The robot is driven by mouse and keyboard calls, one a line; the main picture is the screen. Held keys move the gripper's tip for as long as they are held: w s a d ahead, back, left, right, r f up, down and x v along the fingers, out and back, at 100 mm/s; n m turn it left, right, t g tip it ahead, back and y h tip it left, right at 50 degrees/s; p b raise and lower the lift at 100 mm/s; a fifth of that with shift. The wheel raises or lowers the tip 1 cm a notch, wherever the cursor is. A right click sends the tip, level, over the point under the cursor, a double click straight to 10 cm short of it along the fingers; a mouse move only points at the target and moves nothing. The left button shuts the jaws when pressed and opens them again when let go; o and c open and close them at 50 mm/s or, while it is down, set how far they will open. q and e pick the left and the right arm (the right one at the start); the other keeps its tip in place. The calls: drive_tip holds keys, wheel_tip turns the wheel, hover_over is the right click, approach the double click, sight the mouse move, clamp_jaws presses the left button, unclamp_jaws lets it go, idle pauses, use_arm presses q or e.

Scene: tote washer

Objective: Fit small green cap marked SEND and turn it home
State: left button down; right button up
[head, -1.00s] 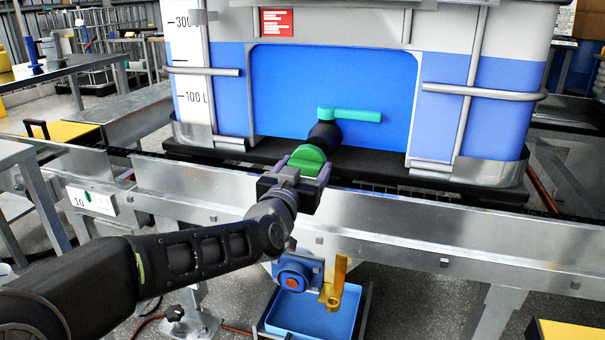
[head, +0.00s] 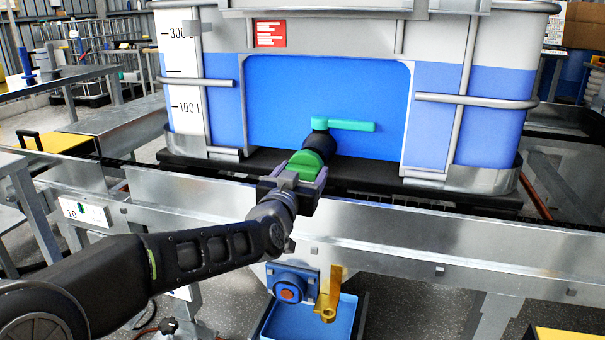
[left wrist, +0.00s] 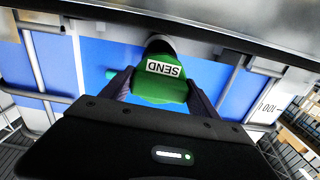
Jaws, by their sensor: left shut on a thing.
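The small green cap (head: 304,166) is held at the front end of the black outlet (head: 321,144) of the tank. In the left wrist view the cap (left wrist: 160,90) shows a white SEND label, upside down there. My left gripper (head: 298,180) is shut on the cap, a finger on either side. The cap lines up with the outlet and seems to touch it. Whether its thread is engaged I cannot tell. A teal valve lever (head: 346,125) sits above the outlet and points right. My right gripper is not in view.
The blue-and-white caged tank (head: 430,120) stands behind a metal rail (head: 400,235). Below the rail are a blue block with an orange button (head: 288,294), a brass fitting (head: 328,300) and a blue tray (head: 340,322). A yellow case (head: 55,140) lies at left.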

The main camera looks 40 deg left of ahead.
use_arm(q)
drive_tip(key=shift+b+x, duration=0.45)
drive_tip(key=shift+x, duration=1.65)
idle(5.5)
